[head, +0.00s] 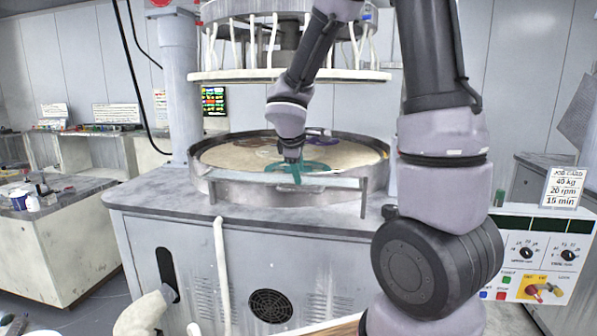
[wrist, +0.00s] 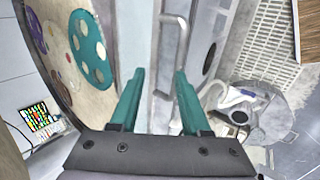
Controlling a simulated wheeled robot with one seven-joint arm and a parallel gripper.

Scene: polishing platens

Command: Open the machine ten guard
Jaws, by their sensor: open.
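The guard (head: 340,183) is a low, pale see-through panel with a grey frame, standing across the front of the round platen (head: 205,182). In the wrist view a pale bar handle (wrist: 184,40) shows on a light panel, beyond and between my fingertips. My gripper (head: 296,180) is at the guard, pointing down; in the wrist view my gripper (wrist: 160,72) has its two teal fingers apart with nothing clearly between them. Whether a finger touches the handle cannot be told. No machine number is readable.
A raised upper plate (head: 290,75) with hanging hoses is above the platen. A teal holed disc (wrist: 90,48) lies on the platen. A control panel (head: 540,255) with a job card (head: 563,187) is at the right. A cluttered bench (head: 50,235) stands left.

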